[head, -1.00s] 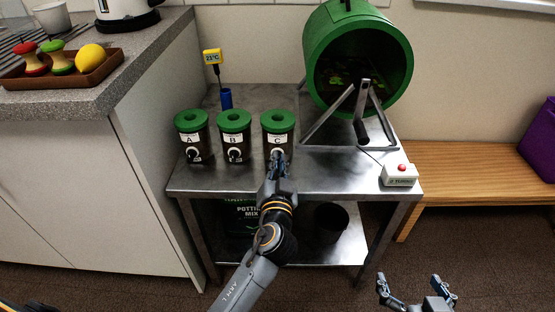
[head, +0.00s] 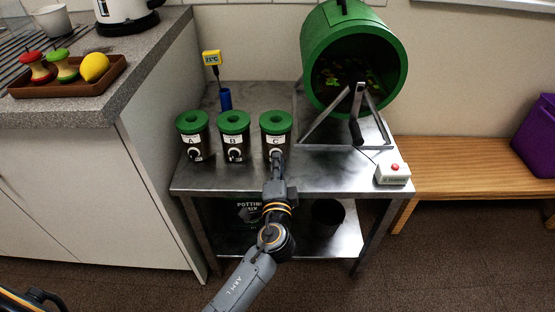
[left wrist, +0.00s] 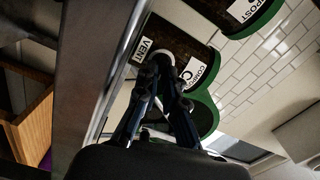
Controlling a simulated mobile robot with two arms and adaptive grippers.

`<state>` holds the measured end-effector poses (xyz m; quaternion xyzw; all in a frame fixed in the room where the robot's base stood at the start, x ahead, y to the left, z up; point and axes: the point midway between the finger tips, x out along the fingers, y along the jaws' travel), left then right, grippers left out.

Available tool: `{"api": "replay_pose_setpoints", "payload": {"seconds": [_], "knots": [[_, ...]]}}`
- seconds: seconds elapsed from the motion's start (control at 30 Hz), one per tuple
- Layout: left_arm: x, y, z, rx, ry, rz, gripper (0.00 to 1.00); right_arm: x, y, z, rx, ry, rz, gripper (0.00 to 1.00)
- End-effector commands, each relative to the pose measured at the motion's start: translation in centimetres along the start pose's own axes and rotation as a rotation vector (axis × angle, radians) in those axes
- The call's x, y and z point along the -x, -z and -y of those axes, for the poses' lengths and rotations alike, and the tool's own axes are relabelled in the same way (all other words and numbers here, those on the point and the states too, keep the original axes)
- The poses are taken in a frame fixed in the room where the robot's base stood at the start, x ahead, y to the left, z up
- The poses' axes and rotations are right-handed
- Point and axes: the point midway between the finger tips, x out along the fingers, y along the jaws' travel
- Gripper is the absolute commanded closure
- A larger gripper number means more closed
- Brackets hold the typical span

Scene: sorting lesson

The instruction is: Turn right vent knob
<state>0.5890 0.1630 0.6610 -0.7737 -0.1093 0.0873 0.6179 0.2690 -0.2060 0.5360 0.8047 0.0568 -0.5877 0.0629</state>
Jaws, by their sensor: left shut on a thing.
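Three dark canisters with green lids, labelled A (head: 194,138), B (head: 233,138) and C (head: 276,128), stand in a row on the metal table. A and B each show a white knob low on the front. My left gripper (head: 277,158) reaches canister C from the front and is shut on its vent knob, which it mostly hides in the head view. In the left wrist view the fingers (left wrist: 162,72) close at the white knob (left wrist: 165,57), beside the VENT label. The knob's exact angle is hard to read. My right gripper is out of view.
The metal table (head: 335,178) also holds a green drum (head: 315,60) on a stand, a white box with a red button (head: 393,174) and a blue cup (head: 225,99). A counter (head: 140,75) is at left, a wooden bench (head: 465,170) at right.

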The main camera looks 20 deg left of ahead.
Motion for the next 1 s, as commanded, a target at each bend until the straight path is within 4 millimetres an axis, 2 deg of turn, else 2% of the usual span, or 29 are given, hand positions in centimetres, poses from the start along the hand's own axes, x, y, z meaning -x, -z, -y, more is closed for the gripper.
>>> {"api": "replay_pose_setpoints", "payload": {"seconds": [0.4,0.7,1.0], "knots": [[0.0,0.1,-0.1,-0.205,-0.001,-0.003,1.0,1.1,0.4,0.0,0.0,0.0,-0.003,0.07],[0.0,0.1,-0.2,-0.24,-0.001,-0.003,1.0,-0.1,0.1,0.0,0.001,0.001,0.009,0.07],[0.0,0.1,-0.3,-0.24,-0.001,-0.003,1.0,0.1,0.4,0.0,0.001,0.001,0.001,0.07]]}}
